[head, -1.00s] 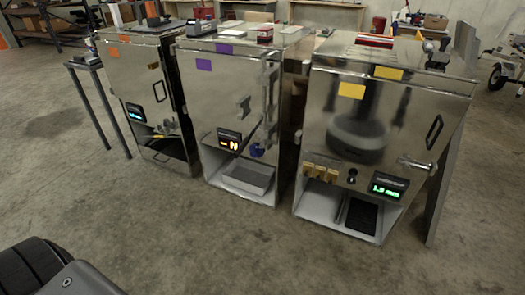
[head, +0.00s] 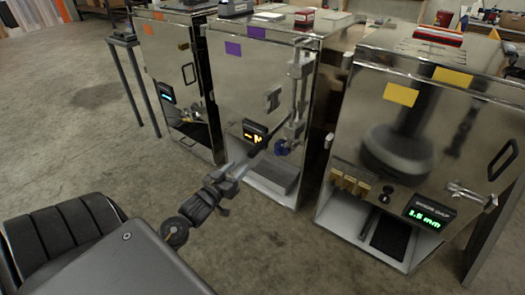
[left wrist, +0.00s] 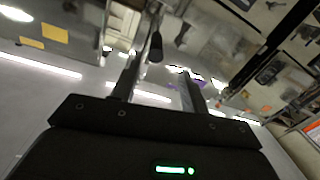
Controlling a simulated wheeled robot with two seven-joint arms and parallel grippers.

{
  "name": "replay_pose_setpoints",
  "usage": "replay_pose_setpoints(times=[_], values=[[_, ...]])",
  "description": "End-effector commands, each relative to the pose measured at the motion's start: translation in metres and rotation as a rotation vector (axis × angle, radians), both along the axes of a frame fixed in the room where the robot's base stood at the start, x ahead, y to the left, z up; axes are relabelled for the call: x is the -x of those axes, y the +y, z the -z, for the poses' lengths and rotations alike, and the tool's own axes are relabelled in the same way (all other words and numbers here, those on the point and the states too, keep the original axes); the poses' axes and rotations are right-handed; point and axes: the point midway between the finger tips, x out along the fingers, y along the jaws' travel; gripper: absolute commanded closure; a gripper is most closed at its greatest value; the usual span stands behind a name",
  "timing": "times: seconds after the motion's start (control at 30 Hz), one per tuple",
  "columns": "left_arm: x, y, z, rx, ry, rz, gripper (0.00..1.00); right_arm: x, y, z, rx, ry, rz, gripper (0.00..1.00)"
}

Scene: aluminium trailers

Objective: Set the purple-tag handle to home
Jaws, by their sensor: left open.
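The purple-tag machine (head: 238,85) is the middle steel cabinet, with two purple tags (head: 233,48) near its top. A dark slanted lever (head: 264,141), apparently its handle, shows on its front beside the lit orange display (head: 254,132). My left gripper (head: 232,171) is in front of and below the display, apart from the lever as far as I can tell. In the left wrist view my left gripper (left wrist: 160,72) is open; a dark rounded rod end (left wrist: 155,46) shows between and beyond its fingers. My right gripper is out of view.
The orange-tag machine (head: 172,75) stands to the left. The yellow-tag machine (head: 415,125), with a green display (head: 430,214) and a projecting latch (head: 470,194), stands to the right. A grey tray (head: 274,176) sits in the middle machine's lower bay. The floor in front is clear.

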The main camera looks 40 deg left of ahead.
Motion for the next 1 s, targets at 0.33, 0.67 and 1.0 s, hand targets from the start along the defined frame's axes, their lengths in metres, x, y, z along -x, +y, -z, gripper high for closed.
replay_pose_setpoints(times=[0.33, 0.67, 1.0], values=[[-0.026, -0.007, -0.004, 0.001, -0.012, 0.019, 0.55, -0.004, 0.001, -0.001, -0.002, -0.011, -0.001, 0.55], [-0.086, 0.0, -0.004, 0.0, -0.011, 0.017, 0.55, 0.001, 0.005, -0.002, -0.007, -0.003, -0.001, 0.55], [-0.113, 0.003, -0.003, 0.0, -0.009, 0.016, 0.55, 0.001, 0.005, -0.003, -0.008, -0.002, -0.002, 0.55]])
